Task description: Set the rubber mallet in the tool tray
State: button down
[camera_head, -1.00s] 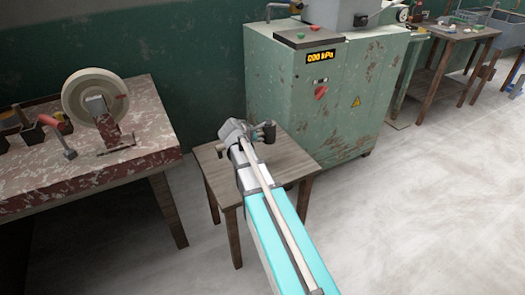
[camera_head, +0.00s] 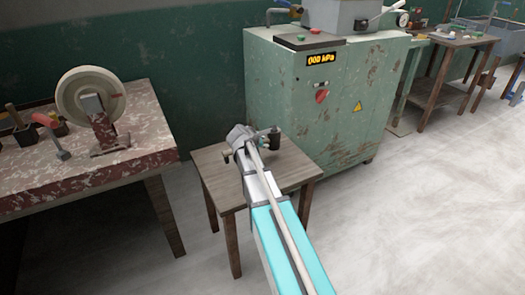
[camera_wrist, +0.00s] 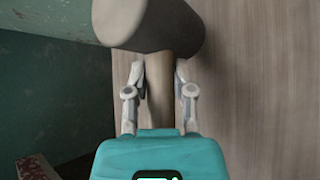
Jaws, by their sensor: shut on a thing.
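The rubber mallet has a thick dark head (camera_wrist: 150,22) and a brown wooden handle (camera_wrist: 160,85) in the wrist view. My gripper (camera_wrist: 160,68) is shut on the handle just below the head, one finger on each side. In the head view, the dark mallet head (camera_head: 274,140) shows to the right of my gripper (camera_head: 263,137), over the small wooden table. My arm and gripper hide most of the handle there. I cannot tell whether the mallet touches the tabletop.
The small wooden table (camera_head: 215,163) is otherwise bare. A green machine cabinet (camera_head: 290,90) stands close behind it. A red worn bench (camera_head: 60,185) with a grey wheel (camera_head: 91,95) and a red-handled tool (camera_head: 52,132) is left. Cluttered tables stand far right; the floor between is open.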

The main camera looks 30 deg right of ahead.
jog(key=shift+w+d+f+b, duration=0.15)
jog(key=shift+d+f+b, duration=0.05)
jog(key=shift+f+b, duration=0.2)
jog(key=shift+w+d+f+b, duration=0.15)
jog(key=shift+f+b, duration=1.45)
jog(key=shift+b, duration=0.05)
jog(key=shift+c, duration=2.3)
grip_release()
jog(key=shift+f, duration=0.1)
